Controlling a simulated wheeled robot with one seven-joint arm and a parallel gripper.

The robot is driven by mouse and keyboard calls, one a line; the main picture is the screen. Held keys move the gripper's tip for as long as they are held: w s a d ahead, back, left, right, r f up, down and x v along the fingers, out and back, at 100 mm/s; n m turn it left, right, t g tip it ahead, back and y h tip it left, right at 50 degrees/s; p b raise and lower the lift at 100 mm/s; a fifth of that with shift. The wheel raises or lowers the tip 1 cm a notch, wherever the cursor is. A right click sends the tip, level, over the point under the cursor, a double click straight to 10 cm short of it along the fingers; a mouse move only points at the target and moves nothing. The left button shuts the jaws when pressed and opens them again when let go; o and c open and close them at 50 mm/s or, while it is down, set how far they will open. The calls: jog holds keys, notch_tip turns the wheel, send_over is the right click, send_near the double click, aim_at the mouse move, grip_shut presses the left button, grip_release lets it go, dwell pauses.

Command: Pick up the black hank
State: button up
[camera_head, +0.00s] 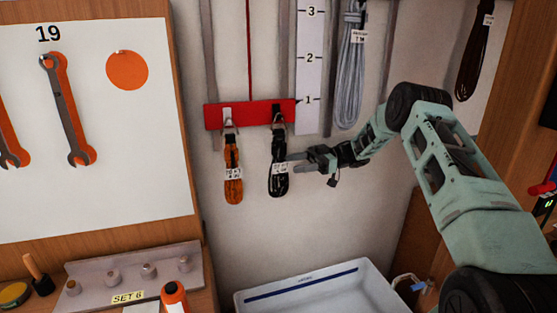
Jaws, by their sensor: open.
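The black hank (279,164) hangs from a hook on a red rail (255,114) on the white wall. It has a white label around its middle. My gripper (296,163) is at its right side, pointing left, with its fingertips at about the label's height. The jaws are open. I cannot tell whether the fingers touch the hank or are in front of it. An orange hank (233,172) with a white label hangs from the hook just to the left.
A grey-blue hank (350,70) hangs to the upper right, and a dark brown hank (474,55) hangs farther right. A white bin (318,290) stands below. A tool board (120,180) with wrenches is at left. The wall below the hanks is clear.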

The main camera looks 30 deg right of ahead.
aim_at(279, 157)
jog(key=a+p, duration=0.1)
jog(key=a, duration=0.1)
jog(key=w+a+p, duration=0.1)
jog(key=a, duration=0.2)
jog(key=a+p, duration=0.1)
jog(key=a, duration=0.1)
jog(key=shift+w+a+f+p, duration=0.15)
jog(key=shift+w+a+p, duration=0.15)
jog(key=shift+a+p, duration=0.05)
jog(key=c, duration=1.2)
jog(key=shift+c, duration=0.5)
